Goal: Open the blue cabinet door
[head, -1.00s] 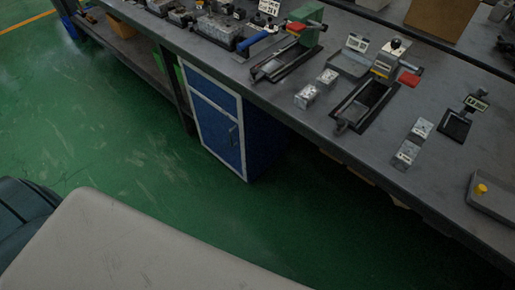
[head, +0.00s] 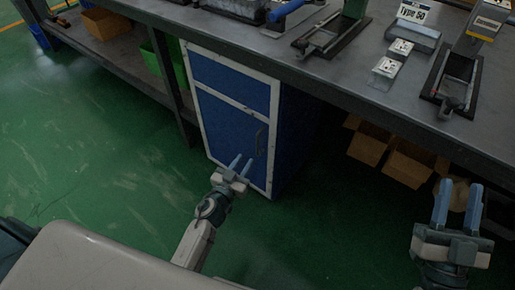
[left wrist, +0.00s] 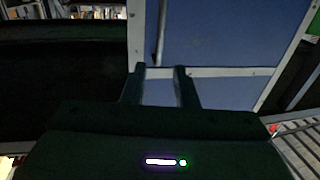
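The blue cabinet (head: 298,130) stands under the workbench, with white edging and a shut drawer front (head: 230,82) above its door (head: 222,125). The door's dark upright handle (head: 259,141) is near its right edge. My left gripper (head: 243,161) is open and empty in front of the lower door, its tips just below and left of the handle in the head view. In the left wrist view, the handle (left wrist: 161,35) appears beyond and between the open fingers (left wrist: 160,72); contact is not visible. My right gripper (head: 459,187) is open and empty at the right, away from the cabinet.
The workbench (head: 330,82) overhangs the cabinet and carries fixtures and small blocks (head: 390,66). Cardboard boxes (head: 408,165) sit beneath it at right. A green bin (head: 160,62) is on the lower shelf at left. The green floor (head: 120,165) before the cabinet is clear.

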